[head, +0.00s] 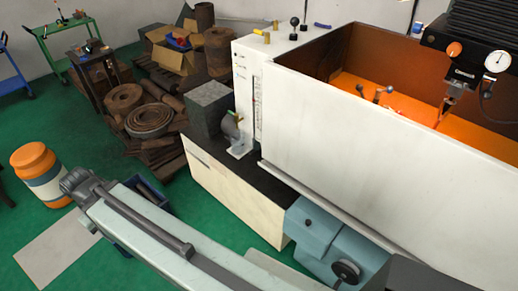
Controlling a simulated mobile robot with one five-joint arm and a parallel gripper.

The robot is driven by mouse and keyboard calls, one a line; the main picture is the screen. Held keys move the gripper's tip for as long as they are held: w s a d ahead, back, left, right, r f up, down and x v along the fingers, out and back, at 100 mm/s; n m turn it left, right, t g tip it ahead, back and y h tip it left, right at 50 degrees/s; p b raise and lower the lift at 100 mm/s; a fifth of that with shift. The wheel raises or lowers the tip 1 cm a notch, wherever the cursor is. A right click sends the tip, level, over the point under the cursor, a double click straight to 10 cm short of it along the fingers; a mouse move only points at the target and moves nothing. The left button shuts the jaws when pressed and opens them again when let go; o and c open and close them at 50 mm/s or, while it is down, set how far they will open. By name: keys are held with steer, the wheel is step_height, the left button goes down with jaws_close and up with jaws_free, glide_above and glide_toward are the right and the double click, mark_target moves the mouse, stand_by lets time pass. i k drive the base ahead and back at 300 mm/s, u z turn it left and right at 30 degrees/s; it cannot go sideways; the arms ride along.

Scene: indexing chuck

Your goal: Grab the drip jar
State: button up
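An orange jar (36,169) with a pale band and a blue-grey band stands upright at the left; it is the only clear jar in view, and I take it as the drip jar. My arm reaches from the lower right toward it. My gripper (76,182) is the dark grey end of the arm, just right of the jar in the picture. Its fingers are not clearly visible, so I cannot tell whether it is open or shut. I cannot tell whether it touches the jar, and no hold on it shows.
A dark blue bin (150,192) sits partly behind my arm. A pale plate (58,248) lies on the green floor. A large white machine (370,130) with an orange-lit interior fills the right. Boxes and rusty rolls (150,118) are stacked at the back; green floor lies between.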

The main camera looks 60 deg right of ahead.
mark_target(237, 138)
steer(key=u, duration=0.15)
steer(key=i, duration=0.85)
steer(key=z, duration=0.05)
